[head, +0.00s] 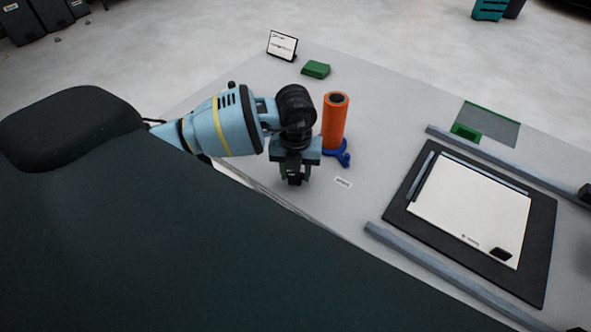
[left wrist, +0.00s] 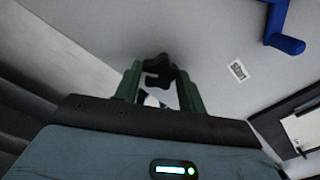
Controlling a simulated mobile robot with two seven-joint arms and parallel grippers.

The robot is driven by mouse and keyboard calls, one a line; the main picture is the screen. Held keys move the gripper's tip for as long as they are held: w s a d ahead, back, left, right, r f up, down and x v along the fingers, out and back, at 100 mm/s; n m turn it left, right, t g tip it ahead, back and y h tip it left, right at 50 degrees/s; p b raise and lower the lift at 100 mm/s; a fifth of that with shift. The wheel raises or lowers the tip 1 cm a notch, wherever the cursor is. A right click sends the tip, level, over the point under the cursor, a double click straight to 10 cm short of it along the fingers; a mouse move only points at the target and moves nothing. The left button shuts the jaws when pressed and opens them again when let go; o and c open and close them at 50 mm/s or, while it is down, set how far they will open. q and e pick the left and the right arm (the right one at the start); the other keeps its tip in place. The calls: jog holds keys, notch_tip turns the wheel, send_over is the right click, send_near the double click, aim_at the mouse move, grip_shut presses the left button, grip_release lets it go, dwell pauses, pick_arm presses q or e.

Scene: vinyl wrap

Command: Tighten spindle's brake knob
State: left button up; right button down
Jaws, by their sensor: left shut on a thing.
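The spindle holds an upright orange roll (head: 335,122) on a blue base (head: 343,158), just to the right of my left gripper. Part of the blue base also shows at the upper right of the left wrist view (left wrist: 285,42). My left gripper (head: 295,180) points down near the table's front edge. In the left wrist view, a black lobed knob (left wrist: 158,70) sits between the tips of its two green fingers (left wrist: 160,92), and they are shut on it. Part of the knob is hidden by the fingers. My right gripper is not in view.
A small white label (head: 342,183) lies on the grey table (head: 385,110). On the right, a black mat (head: 405,205) with a white sheet (head: 470,205) lies between two grey rails (head: 425,262). A green block (head: 316,69) and a small sign (head: 282,45) stand at the back.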

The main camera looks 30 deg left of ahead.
pick_arm(q)
jog(key=m, duration=0.5)
jog(key=shift+r+m, duration=0.1)
jog(key=shift+m, duration=0.3)
jog(key=m, duration=1.2)
jog(key=shift+m+b, duration=0.35)
jog(key=shift+m, duration=0.05)
jog(key=m+b, duration=0.1)
jog(key=m, duration=0.4)
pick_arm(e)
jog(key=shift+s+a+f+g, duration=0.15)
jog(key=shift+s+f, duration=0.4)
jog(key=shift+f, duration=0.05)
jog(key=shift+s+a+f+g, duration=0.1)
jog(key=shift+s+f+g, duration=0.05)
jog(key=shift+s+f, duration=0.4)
pick_arm(q)
jog(key=o, duration=1)
